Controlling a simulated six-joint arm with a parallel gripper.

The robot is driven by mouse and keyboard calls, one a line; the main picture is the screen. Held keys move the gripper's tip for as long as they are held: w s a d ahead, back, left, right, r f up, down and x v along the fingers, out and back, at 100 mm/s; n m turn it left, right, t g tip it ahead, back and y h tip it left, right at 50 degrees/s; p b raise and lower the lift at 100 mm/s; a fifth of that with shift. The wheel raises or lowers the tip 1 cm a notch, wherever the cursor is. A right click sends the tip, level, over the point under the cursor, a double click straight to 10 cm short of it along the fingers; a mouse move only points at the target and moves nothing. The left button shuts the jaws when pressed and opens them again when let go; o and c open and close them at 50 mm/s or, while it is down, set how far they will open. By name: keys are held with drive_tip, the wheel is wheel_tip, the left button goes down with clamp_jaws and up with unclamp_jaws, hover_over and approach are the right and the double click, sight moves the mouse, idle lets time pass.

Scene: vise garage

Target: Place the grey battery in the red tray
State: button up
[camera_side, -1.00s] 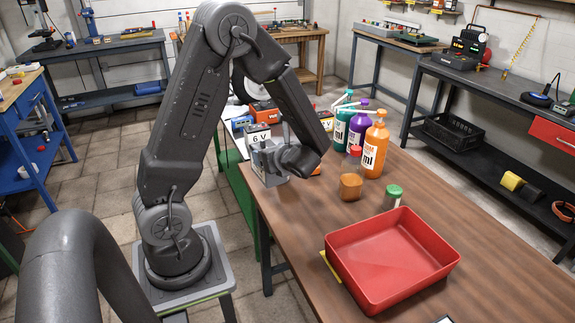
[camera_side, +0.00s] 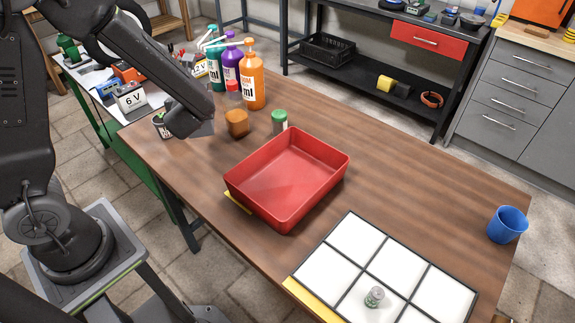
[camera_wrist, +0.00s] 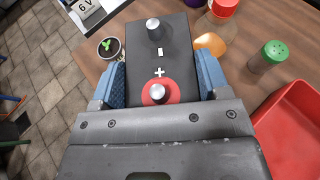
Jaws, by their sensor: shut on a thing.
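The grey battery (camera_wrist: 175,55) fills the middle of the wrist view, with two metal posts, a red ring around one, and minus and plus marks. My gripper (camera_wrist: 160,82) is shut on it, a blue pad on each side. In the side view my gripper (camera_side: 187,122) is near the table's left edge, with a grey part of the battery (camera_side: 204,129) showing beside it; its lower part is mostly hidden. The red tray (camera_side: 290,180) lies empty on the table, right of and nearer than my gripper. Its corner shows at the right of the wrist view (camera_wrist: 292,128).
Teal, purple and orange bottles (camera_side: 252,80) stand behind. A 6 V battery (camera_side: 131,97) and a small plant pot (camera_side: 160,124) are left. A white grid board (camera_side: 395,275) lies in front.

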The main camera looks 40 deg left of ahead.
drive_tip(key=w+d+m+t+h, duration=0.4)
drive_tip(key=d+m+h, duration=0.15)
drive_tip(key=d, duration=0.65)
drive_tip(key=shift+m, duration=0.35)
drive_tip(key=shift+w+d+f, duration=0.45)
drive_tip(key=shift+d+f, duration=1.35)
drive_tip(key=shift+d, duration=0.1)
drive_tip(key=shift+w+d+f, duration=0.5)
drive_tip(key=shift+d+f, duration=1.25)
drive_tip(key=shift+d, duration=0.1)
drive_tip(key=shift+w+d+f, duration=0.45)
drive_tip(key=shift+d+f, duration=1.35)
drive_tip(key=shift+d, duration=0.1)
drive_tip(key=shift+f, duration=0.15)
drive_tip(key=o, duration=1.6)
drive_tip(key=shift+s+f, duration=0.1)
